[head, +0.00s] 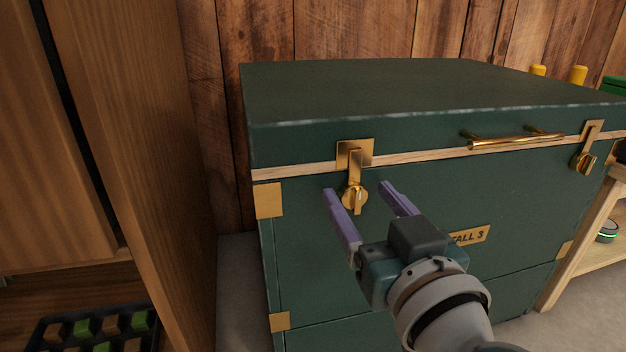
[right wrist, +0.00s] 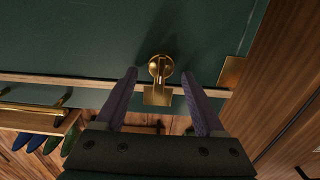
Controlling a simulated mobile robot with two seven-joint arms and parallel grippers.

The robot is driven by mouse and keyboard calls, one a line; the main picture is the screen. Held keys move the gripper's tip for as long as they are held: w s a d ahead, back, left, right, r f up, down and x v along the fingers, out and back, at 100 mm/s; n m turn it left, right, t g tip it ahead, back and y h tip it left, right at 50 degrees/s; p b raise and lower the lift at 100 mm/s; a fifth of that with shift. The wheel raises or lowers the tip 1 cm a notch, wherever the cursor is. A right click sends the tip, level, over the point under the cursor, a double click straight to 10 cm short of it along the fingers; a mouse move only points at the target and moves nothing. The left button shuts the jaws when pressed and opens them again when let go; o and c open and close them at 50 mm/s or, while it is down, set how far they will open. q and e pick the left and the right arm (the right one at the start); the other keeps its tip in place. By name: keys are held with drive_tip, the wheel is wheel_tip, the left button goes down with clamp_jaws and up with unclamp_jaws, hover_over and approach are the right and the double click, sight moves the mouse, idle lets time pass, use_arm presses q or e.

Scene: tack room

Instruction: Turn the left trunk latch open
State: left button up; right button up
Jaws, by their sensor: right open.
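The left trunk latch (head: 354,195) is a brass knob hanging below a brass plate on the front of the dark green trunk (head: 370,245). Its raised grip looks roughly upright in the head view. My right gripper (head: 358,188) is open, with its purple fingers in front of the trunk, one to each side of the latch knob. In the right wrist view the latch (right wrist: 160,68) lies between and just beyond the fingertips (right wrist: 158,72). I cannot tell whether either finger touches it. My left gripper is not in view.
A brass handle (head: 515,141) and a right latch (head: 586,157) sit farther right on the trunk. A wooden panel (head: 150,150) stands close on the left. A black tray (head: 100,325) lies at lower left. A wooden shelf (head: 585,245) stands to the right.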

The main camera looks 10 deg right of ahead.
clamp_jaws()
idle(0.5)
drive_tip(key=m+p, duration=0.1)
drive_tip(key=m, duration=0.2)
drive_tip(key=shift+d+m, duration=0.15)
drive_tip(key=shift+m, duration=0.25)
drive_tip(key=m, duration=0.4)
drive_tip(key=shift+d+f+m, duration=0.1)
drive_tip(key=shift+d+m, duration=0.1)
drive_tip(key=shift+m, duration=0.1)
drive_tip(key=m, duration=0.4)
drive_tip(key=shift+d+f, duration=0.1)
drive_tip(key=shift+f, duration=0.1)
drive_tip(key=shift+d+f+m, duration=0.1)
drive_tip(key=shift+m, duration=1.3)
drive_tip(key=shift+f+m, duration=0.1)
drive_tip(key=shift+m, duration=1.3)
drive_tip(key=shift+b, duration=0.3)
